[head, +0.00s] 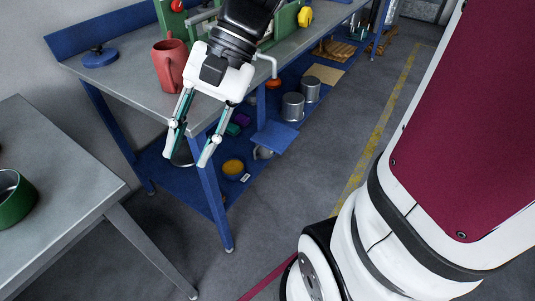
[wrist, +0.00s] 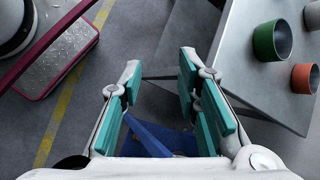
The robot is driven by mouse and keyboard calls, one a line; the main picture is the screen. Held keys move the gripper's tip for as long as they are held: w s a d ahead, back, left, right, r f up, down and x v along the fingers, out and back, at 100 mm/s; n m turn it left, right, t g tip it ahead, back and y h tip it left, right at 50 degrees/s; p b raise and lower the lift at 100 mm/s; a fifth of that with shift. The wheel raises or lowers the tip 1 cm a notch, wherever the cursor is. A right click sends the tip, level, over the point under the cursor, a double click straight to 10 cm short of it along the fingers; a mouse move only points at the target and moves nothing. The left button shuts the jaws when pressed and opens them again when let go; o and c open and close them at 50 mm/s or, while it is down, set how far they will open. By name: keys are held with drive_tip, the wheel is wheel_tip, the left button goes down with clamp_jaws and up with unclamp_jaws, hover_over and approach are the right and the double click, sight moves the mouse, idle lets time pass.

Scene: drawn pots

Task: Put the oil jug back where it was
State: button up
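A red jug with a handle (head: 169,66) stands upright near the front edge of the grey-topped workbench (head: 130,84), just left of my wrist. It is the only clear jug; I cannot tell whether it holds oil. My gripper (head: 188,164) points down in front of the workbench's near corner, apart from the jug. Its fingers are spread with nothing between them. In the wrist view my gripper (wrist: 160,100) is also open and empty, over the floor and a blue piece of the bench. The jug does not show in the wrist view.
A grey table (head: 70,172) at left bears a green pot (head: 14,200); an orange-brown pot (wrist: 304,78) shows beside it in the wrist view. A blue lid (head: 100,57) lies on the workbench. Metal pots (head: 293,107) stand on its lower shelf. Floor at right is partly clear.

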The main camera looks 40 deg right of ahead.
drive_tip(key=s+d+n+t+h, duration=0.1)
drive_tip(key=s+d+n+h, duration=0.2)
drive_tip(key=s, duration=0.3)
drive_tip(key=s+d+n+t+h, duration=0.1)
drive_tip(key=s+d+n+h, duration=0.2)
drive_tip(key=s+n+h, duration=0.1)
drive_tip(key=shift+s+d+n+t+h, duration=0.3)
drive_tip(key=shift+s+n+t, duration=0.1)
drive_tip(key=shift+s+n, duration=0.45)
drive_tip(key=shift+r, duration=0.1)
wheel_tip(320, 180, up, 11)
drive_tip(key=t+p, duration=0.2)
drive_tip(key=p, duration=0.8)
drive_tip(key=shift+d+r, duration=0.15)
